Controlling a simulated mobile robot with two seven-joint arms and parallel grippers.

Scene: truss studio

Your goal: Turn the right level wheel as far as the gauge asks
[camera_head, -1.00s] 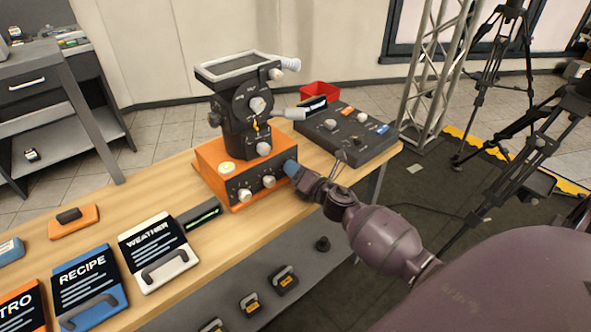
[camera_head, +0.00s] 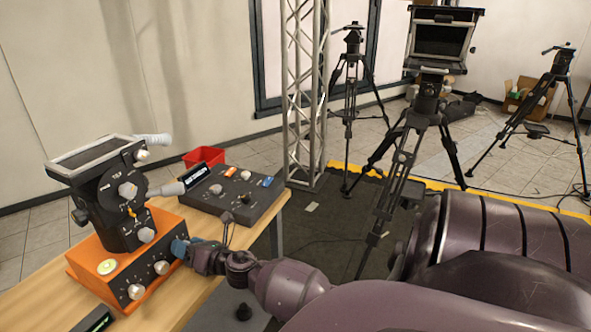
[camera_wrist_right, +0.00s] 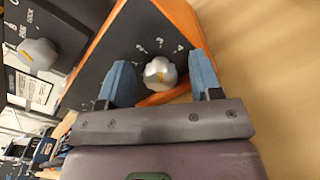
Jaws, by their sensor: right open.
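The orange levelling base (camera_head: 85,262) with a dark front panel stands on the table at left in the head view, under a black tripod head (camera_head: 122,212). Two silver wheels, one at left (camera_head: 136,291) and one in the middle (camera_head: 161,267), show on its panel. A round yellowish gauge (camera_head: 107,267) sits on its top; its reading is too small to tell. My right gripper (camera_head: 180,247) is at the panel's right end, hiding what is there. In the wrist view, its blue fingers (camera_wrist_right: 160,75) are open on either side of a silver wheel (camera_wrist_right: 158,72) with a yellow mark, apart from it.
A dark control box (camera_head: 225,200) with knobs and a red bin (camera_head: 204,157) stand behind the base. Another knob (camera_wrist_right: 38,54) shows at upper left in the wrist view. A truss (camera_head: 303,90) and tripods stand beyond the table.

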